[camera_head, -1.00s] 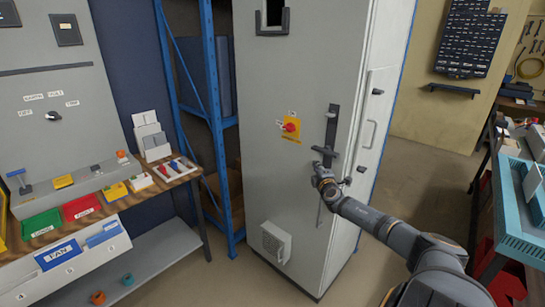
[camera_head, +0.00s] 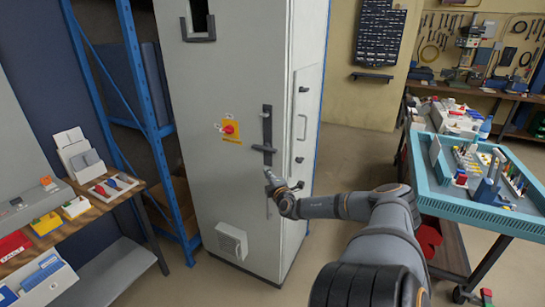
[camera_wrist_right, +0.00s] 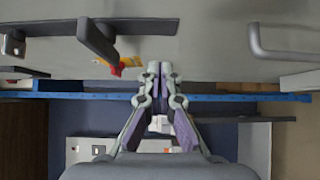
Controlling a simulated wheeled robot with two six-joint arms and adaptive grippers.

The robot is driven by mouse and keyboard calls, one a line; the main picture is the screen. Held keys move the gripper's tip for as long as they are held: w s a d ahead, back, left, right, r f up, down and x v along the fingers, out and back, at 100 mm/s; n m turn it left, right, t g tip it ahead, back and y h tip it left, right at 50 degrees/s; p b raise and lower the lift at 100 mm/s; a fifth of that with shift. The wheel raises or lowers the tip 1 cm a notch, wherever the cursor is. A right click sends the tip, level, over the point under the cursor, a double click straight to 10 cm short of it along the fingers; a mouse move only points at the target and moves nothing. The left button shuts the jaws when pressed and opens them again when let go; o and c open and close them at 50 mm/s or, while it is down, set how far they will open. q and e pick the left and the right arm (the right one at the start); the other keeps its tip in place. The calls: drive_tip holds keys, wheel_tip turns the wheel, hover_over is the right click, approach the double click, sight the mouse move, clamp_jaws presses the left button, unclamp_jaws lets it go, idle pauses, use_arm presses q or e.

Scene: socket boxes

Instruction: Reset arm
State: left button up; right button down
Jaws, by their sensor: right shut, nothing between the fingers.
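My right gripper (camera_head: 270,178) is in front of the tall grey cabinet (camera_head: 225,110), just below its dark door handle (camera_head: 264,150). In the right wrist view the fingers (camera_wrist_right: 160,72) are together, with nothing between them. The dark handle (camera_wrist_right: 97,38) shows there up and to the left of the fingertips, apart from them. The red rotary switch on a yellow plate (camera_head: 230,130) is on the cabinet door, left of the handle. My left gripper is not in view.
A blue shelf frame (camera_head: 135,110) stands left of the cabinet. A wooden bench with coloured bins (camera_head: 45,223) is at the left. A teal tray table (camera_head: 455,203) with parts is at the right. Floor between cabinet and table is clear.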

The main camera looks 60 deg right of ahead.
drive_tip(key=shift+s+a+f+p, duration=0.15)
drive_tip(key=shift+s+p, duration=0.45)
drive_tip(key=shift+s, duration=0.6)
